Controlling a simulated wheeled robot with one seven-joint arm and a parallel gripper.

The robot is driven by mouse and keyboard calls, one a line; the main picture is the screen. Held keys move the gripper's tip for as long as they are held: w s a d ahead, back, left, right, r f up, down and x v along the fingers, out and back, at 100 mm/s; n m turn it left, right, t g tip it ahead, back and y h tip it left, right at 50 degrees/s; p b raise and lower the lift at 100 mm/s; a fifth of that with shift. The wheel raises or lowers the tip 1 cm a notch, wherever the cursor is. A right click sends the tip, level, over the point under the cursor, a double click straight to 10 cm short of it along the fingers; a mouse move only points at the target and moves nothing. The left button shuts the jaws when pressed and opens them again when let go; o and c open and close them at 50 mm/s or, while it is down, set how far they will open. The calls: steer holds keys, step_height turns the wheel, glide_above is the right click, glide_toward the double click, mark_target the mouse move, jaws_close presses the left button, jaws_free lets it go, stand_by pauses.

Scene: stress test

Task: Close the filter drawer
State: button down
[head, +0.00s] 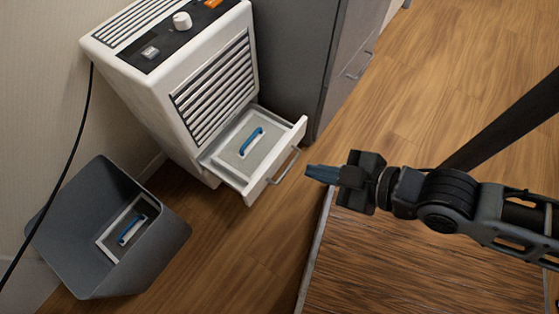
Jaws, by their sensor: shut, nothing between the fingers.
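The filter drawer (255,189) stands pulled out at the bottom of a white appliance (165,95) with a slatted grille. The drawer has a grey bar handle (286,167) on its front. A filter panel (236,160) with a blue handle (251,141) lies in the drawer. My gripper (308,172) is shut and empty, just to the right of the drawer front, with its blue fingertips pointing left toward it. It appears apart from the drawer and its handle.
A grey bin (65,225) at lower left holds another filter panel (112,241) with a blue handle. A dark cabinet (295,60) stands right beside the appliance. A black cable (84,125) runs down the wall at left. Wooden floor (450,90) is clear at upper right.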

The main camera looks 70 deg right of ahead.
steer(key=d+f+n+g+p, duration=0.1)
steer(key=d+f+n+g, duration=0.4)
steer(key=f, duration=0.7)
steer(key=n+y+b, duration=0.4)
steer(key=n+y, duration=0.1)
steer(key=n, duration=0.2)
glide_toward(268, 172)
steer(key=shift+x, duration=2.55)
steer(key=shift+s+d+f, duration=0.15)
steer(key=shift+s, duration=0.05)
steer(key=shift+w, duration=0.1)
